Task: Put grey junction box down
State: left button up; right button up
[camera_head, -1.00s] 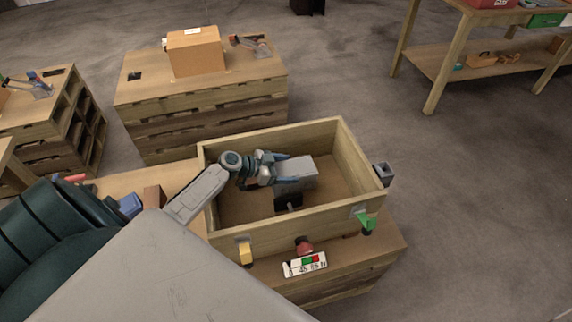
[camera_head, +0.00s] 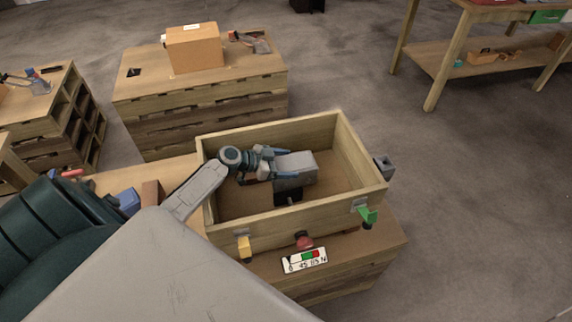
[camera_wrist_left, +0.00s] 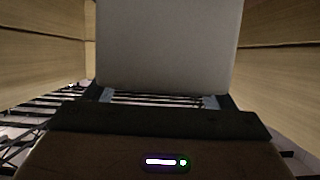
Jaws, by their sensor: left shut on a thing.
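The grey junction box (camera_head: 296,171) is inside an open wooden crate (camera_head: 312,212). My left gripper (camera_head: 280,165) is shut on the box from its left side, with the fingers along the box. In the left wrist view the grey junction box (camera_wrist_left: 168,45) fills the upper middle, just past the fingertips (camera_wrist_left: 158,98). Whether the box touches the crate floor cannot be told. A dark piece (camera_head: 289,196) shows just below the box. My right gripper is not in view.
The crate stands on a pallet table with a display label (camera_head: 304,261), a red button (camera_head: 304,241), a yellow part (camera_head: 245,249) and a green part (camera_head: 367,216) at its front. A cardboard box (camera_head: 194,48) stands on a pallet stack behind. The crate's right side is free inside.

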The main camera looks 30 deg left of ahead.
pick_arm(q)
jog(key=o, duration=1.9)
jog(key=shift+s+d+f, duration=0.1)
jog(key=shift+s+f, duration=0.1)
jog(key=shift+f, duration=0.25)
jog(key=shift+c, duration=0.2)
jog(key=shift+f, duration=0.1)
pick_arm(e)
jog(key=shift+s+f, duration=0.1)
pick_arm(q)
jog(key=shift+r+p, duration=0.3)
jog(key=shift+p, duration=0.15)
jog(key=shift+s+a+r+p, duration=0.2)
jog(key=shift+a+r+p, duration=0.1)
jog(key=shift+p, duration=0.15)
jog(key=b+v, duration=0.2)
jog(key=v, duration=0.5)
jog(key=shift+w+r, duration=0.15)
jog(key=shift+r, duration=0.1)
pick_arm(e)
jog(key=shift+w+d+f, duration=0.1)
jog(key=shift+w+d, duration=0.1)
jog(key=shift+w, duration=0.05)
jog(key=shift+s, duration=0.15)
